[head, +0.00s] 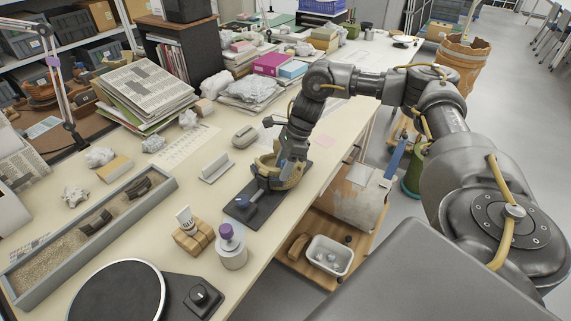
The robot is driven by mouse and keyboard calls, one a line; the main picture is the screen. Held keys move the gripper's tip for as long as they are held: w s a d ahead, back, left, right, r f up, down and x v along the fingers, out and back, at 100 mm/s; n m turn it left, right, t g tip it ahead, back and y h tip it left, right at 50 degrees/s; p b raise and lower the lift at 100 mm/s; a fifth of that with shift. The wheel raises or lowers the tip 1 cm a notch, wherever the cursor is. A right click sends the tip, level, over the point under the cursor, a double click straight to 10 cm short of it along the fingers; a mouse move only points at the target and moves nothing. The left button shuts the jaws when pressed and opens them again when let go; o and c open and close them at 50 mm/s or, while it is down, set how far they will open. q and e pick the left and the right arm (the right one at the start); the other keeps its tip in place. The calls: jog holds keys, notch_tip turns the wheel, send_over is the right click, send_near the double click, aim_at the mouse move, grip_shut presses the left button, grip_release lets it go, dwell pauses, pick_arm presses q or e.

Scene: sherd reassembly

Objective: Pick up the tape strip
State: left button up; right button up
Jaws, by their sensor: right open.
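My right gripper (287,172) reaches down from the right onto an ochre vessel (291,183). The vessel is partly hidden behind the gripper and sits on a black stand (262,204) near the table's right edge. The right gripper is open; whether its fingers touch the vessel cannot be told. I cannot make out a separate tape strip. A small white angled rack (216,168) stands on the table to the left of the gripper, and any strip on it is too small to tell. My left gripper is not in view.
A sand tray (60,251) with dark sherds lies at left. A glue tube in a wooden block (194,237), a purple-capped jar (231,249) and a black turntable (116,292) stand in front. Newspapers (140,92) and boxes crowd the back. Bare tabletop (222,195) shows between rack and jar.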

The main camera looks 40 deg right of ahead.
jog(key=shift+c, duration=0.9)
jog(key=c, duration=0.6)
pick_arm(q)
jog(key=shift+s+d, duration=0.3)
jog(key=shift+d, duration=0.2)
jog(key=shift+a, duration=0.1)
pick_arm(e)
jog(key=shift+r, duration=0.15)
jog(key=shift+w+r, duration=0.1)
jog(key=shift+r, duration=0.45)
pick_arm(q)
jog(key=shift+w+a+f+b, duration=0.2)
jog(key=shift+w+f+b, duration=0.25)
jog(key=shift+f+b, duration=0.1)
pick_arm(e)
jog(key=s+a+r, duration=0.2)
jog(key=s+r, duration=0.9)
jog(key=s, duration=0.3)
jog(key=shift+a+r, duration=0.35)
jog(key=shift+a, duration=0.05)
